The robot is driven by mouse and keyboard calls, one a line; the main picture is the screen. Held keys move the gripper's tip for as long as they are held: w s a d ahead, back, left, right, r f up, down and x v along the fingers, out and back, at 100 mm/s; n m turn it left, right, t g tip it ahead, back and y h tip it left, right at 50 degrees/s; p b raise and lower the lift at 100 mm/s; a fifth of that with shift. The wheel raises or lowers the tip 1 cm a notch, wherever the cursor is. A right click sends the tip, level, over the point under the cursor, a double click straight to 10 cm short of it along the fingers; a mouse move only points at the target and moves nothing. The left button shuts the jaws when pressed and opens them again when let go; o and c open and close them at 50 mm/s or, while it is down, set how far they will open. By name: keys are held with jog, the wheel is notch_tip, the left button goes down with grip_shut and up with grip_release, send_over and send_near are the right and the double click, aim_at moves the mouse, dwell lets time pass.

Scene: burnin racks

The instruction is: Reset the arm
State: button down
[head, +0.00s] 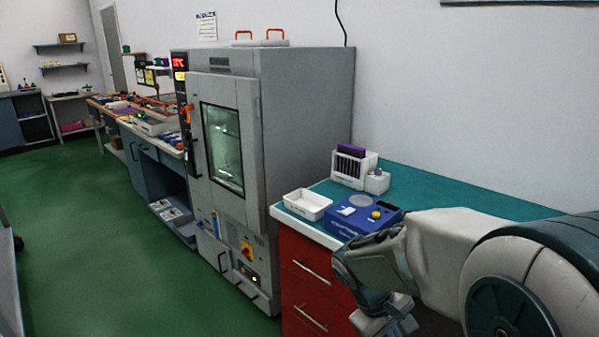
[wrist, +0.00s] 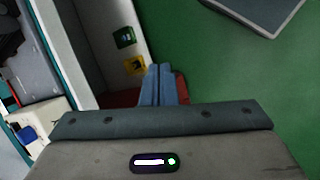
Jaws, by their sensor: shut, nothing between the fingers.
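My arm reaches in from the right in the head view and bends downward in front of the red drawer cabinet (head: 310,275). My gripper (wrist: 163,72) shows in the wrist view as two blue-grey fingers pressed together, with nothing between them. It points down past the cabinet front, above the green floor. In the head view the lower end of my arm is partly cut off by the bottom edge, so the fingertips are not clear there.
A teal-topped bench (head: 420,188) bears a white tray (head: 307,204), a blue device (head: 350,221) and a white rack (head: 351,169) close to my arm. The grey oven (head: 300,110) stands beside it, door shut. Open green floor (head: 110,240) lies to the left.

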jog(key=s+a+r+m+t+y+p, duration=0.3)
jog(key=s+r+m+y+p, duration=0.2)
jog(key=s+r, duration=0.3)
notch_tip(320, 180, up, 4)
jog(key=shift+s+a+f+m, duration=0.15)
jog(key=shift+s+f+m, duration=0.15)
jog(key=shift+m, duration=0.3)
